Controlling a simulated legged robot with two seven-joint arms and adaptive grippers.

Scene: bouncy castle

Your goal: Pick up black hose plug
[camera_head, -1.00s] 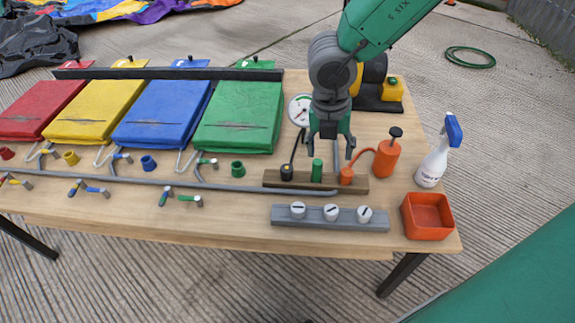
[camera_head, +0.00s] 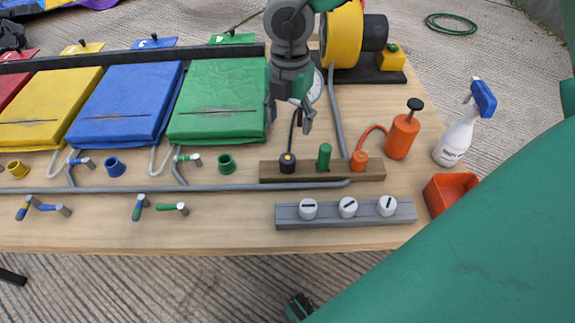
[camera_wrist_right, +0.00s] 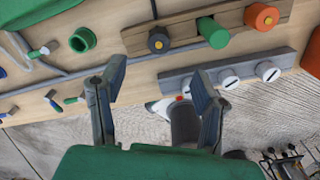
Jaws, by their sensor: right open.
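The black hose plug (camera_head: 287,163), with a yellow centre and a thin black hose rising from it, sits at the left end of a brown wooden rack (camera_head: 265,171). A green plug (camera_head: 324,157) and an orange plug (camera_head: 360,161) stand beside it. My right gripper (camera_head: 291,118) is open and empty, pointing down above and apart from the black plug. In the right wrist view, the open fingers (camera_wrist_right: 155,94) show with the black plug (camera_wrist_right: 158,40) beyond them, and nothing lies between them.
A grey block with white knobs (camera_head: 348,208) lies in front of the rack. An orange pump bottle (camera_head: 402,135), a spray bottle (camera_head: 465,125) and an orange bin (camera_head: 447,190) stand right. A yellow-black blower (camera_head: 345,35) stands behind. A grey pipe (camera_head: 220,188) runs along the table.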

